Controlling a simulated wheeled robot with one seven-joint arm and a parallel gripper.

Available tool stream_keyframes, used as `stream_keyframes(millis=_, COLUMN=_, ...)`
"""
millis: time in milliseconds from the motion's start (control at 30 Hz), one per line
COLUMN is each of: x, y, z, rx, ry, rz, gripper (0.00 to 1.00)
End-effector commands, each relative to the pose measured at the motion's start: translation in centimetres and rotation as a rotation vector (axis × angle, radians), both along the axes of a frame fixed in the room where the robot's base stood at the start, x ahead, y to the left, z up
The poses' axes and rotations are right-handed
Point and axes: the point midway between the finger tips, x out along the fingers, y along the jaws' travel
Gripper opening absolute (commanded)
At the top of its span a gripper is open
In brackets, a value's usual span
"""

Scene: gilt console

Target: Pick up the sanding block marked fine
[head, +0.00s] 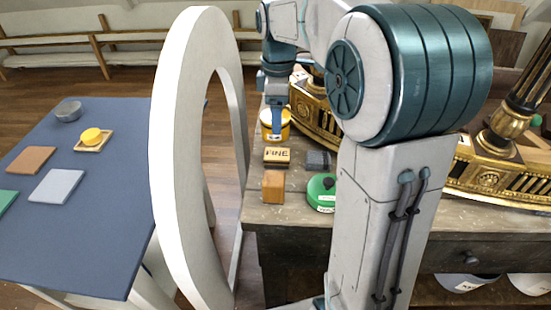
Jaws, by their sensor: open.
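The sanding block marked FINE (277,158) lies on the dark wooden bench in the head view, with its tan lettered face showing. My gripper (277,128) points down just above and behind the block in the picture, in front of a yellow tin. It is open, with nothing seen in it. It appears apart from the block, though the exact gap is hard to judge. The block is in plain view.
A yellow tin (268,136), a dark grey block (317,160), an orange-brown block (273,187) and a green round tin (322,190) crowd the block. A gilt console (470,172) lies right. A white arch (178,150) stands between the bench and a blue table (95,245).

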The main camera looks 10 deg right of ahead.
Motion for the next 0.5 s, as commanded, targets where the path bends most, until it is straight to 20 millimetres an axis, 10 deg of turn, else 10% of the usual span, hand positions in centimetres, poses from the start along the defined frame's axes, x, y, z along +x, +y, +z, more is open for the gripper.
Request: stream_keyframes(millis=500, x=0.0, y=0.0, z=-8.0, rx=-0.001, ry=0.001, rz=0.003, gripper=0.71)
